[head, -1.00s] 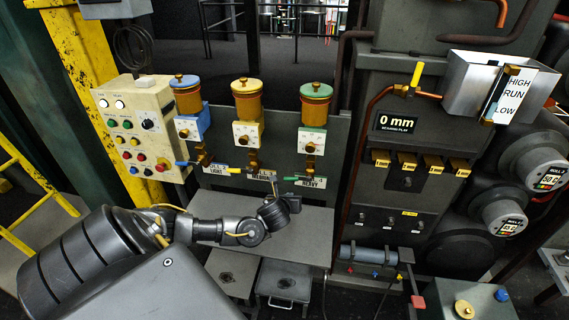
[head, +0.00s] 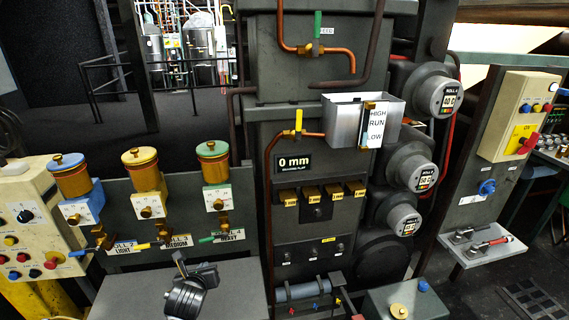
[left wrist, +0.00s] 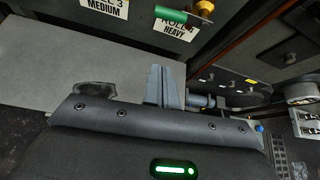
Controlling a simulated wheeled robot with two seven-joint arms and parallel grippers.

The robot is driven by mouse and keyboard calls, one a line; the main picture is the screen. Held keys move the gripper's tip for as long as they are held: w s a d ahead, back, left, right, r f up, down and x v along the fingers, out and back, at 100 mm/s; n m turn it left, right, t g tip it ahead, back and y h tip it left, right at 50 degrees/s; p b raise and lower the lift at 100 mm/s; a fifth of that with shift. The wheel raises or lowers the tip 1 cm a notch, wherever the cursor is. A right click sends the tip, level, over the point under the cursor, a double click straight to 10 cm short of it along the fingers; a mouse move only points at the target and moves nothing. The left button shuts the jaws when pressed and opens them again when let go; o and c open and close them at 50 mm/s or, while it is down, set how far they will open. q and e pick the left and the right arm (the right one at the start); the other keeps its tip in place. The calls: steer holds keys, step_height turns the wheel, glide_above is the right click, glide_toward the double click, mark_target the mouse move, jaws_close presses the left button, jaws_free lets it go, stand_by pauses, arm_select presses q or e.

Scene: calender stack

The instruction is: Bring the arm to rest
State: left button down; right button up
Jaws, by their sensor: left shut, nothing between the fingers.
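My left gripper (head: 179,259) is at the bottom left of the head view, above the grey shelf (head: 125,285) in front of the roll valves. Its dark grey fingers point away from me and are shut with nothing between them. In the left wrist view the closed fingers (left wrist: 166,86) stand against the plain grey shelf (left wrist: 80,60). The rest of my left arm is out of the head view. My right arm and gripper do not show.
Blue, yellow and green topped oil cups (head: 144,170) stand behind the shelf. A button panel (head: 30,225) is at left. A machine column with a "0 mm" display (head: 294,163) and a metal card holder (head: 343,122) rises to the right. Roll gauges (head: 408,167) stick out beside it.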

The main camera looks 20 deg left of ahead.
arm_select(q)
steer(key=s+d+f+n+g+h, duration=0.2)
steer(key=s+d+f+n+h, duration=0.1)
steer(key=s+d+n, duration=0.4)
steer(key=s+d+f+n+g+h, duration=0.1)
steer(key=s+d+f+n+h, duration=0.15)
steer(key=d+n, duration=0.4)
steer(key=s+d+n+g, duration=0.2)
steer(key=s+d+n, duration=0.1)
steer(key=s+n, duration=0.35)
steer(key=s+d+n+g, duration=0.2)
steer(key=s+n, duration=0.4)
steer(key=s, duration=0.2)
step_height(320, 180, down, 25)
steer(key=s+g, duration=0.1)
steer(key=s+a+f+g, duration=0.1)
steer(key=s+a+f, duration=0.1)
steer(key=s+f, duration=1.5)
steer(key=shift+s+a, duration=0.15)
steer(key=shift+a, duration=0.2)
